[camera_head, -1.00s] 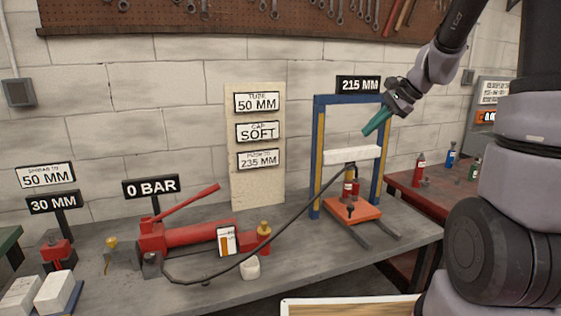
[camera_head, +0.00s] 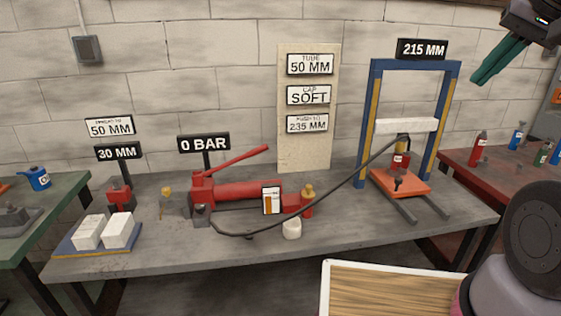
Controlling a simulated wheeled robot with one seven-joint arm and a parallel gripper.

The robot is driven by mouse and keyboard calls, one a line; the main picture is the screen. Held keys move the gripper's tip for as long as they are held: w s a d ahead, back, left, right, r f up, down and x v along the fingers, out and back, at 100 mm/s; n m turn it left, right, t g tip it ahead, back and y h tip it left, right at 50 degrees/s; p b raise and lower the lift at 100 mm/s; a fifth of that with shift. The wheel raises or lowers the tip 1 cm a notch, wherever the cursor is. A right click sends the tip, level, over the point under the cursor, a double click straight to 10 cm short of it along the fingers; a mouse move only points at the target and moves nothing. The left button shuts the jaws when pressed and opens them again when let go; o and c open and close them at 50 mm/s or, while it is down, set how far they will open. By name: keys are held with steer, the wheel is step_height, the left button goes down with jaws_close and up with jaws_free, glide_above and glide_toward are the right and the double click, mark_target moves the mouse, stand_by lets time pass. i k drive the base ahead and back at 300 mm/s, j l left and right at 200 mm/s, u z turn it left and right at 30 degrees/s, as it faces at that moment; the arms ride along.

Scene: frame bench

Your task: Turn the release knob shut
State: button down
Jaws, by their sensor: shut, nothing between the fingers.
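The red hand pump (camera_head: 235,192) lies on the grey bench, with its lever slanting up to the right. A dark block with a round front (camera_head: 200,214) sits at its left end, where the black hose joins. A brass-coloured fitting (camera_head: 308,190) stands at its right end. I cannot tell for sure which part is the release knob. The sign above the pump reads 0 BAR (camera_head: 204,143). My gripper (camera_head: 482,78) has teal fingers, shut and empty, high at the upper right, well away from the pump.
The blue press frame (camera_head: 375,130) with a 215 MM sign stands right of the pump; the hose (camera_head: 330,193) runs to it. White blocks (camera_head: 119,231) lie at the left. A wood-topped surface (camera_head: 390,290) is in front. The grey bench (camera_head: 180,258) is bare along its front.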

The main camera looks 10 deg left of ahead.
mark_target(199, 208)
steer(key=u, duration=1.45)
steer(key=i+j+z, duration=0.1)
steer(key=i, duration=0.25)
steer(key=i+j, duration=0.3)
steer(key=i+z, duration=0.05)
steer(key=i, duration=0.05)
